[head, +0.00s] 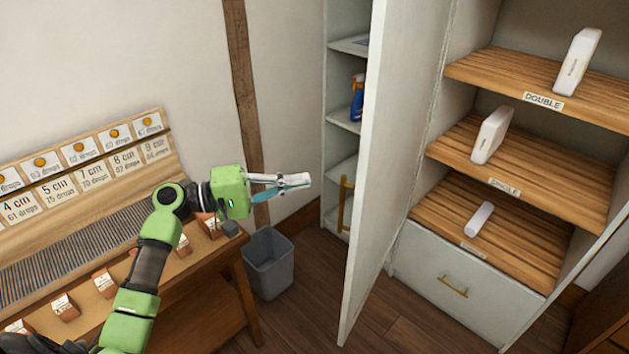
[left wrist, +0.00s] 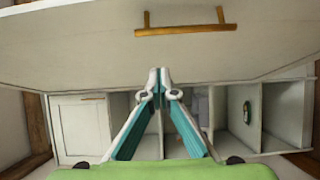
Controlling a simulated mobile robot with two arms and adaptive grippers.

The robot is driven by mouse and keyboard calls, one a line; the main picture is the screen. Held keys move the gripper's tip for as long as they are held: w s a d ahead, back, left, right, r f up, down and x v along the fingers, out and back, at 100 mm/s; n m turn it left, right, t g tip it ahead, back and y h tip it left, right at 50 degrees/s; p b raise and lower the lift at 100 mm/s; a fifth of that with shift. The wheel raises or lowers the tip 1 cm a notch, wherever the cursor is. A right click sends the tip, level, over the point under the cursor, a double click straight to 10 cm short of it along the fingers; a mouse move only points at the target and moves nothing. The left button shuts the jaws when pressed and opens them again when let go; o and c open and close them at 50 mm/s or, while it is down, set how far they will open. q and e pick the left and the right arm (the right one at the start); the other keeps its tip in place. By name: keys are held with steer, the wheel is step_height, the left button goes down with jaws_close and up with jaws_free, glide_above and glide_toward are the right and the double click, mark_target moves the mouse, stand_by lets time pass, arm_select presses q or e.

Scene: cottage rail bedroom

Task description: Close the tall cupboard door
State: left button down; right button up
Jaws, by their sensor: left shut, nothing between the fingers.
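The tall cupboard door (head: 385,150) is pale grey-green and stands open, swung out toward me, almost edge-on in the head view. Its brass bar handle (head: 345,205) sticks out on the left face. My left gripper (head: 305,181) is shut and empty, to the left of the door and apart from the handle. In the left wrist view, the door (left wrist: 70,45) spans the top with its handle (left wrist: 186,30). The shut fingertips (left wrist: 159,75) point toward the door, just below the handle in the picture. My right gripper is not in view.
Open cupboard shelves (head: 540,75) hold white boxes, above a drawer (head: 450,280). A blue spray bottle (head: 357,98) stands on narrow shelves behind the door. A grey bin (head: 268,265) stands beside the wooden desk (head: 200,300) at left. Floor shows between bin and door.

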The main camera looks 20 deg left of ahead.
arm_select(q)
steer(key=w+d+p, duration=0.5)
steer(key=d, duration=0.5)
steer(key=shift+d, duration=0.3)
steer(key=shift+w, duration=0.1)
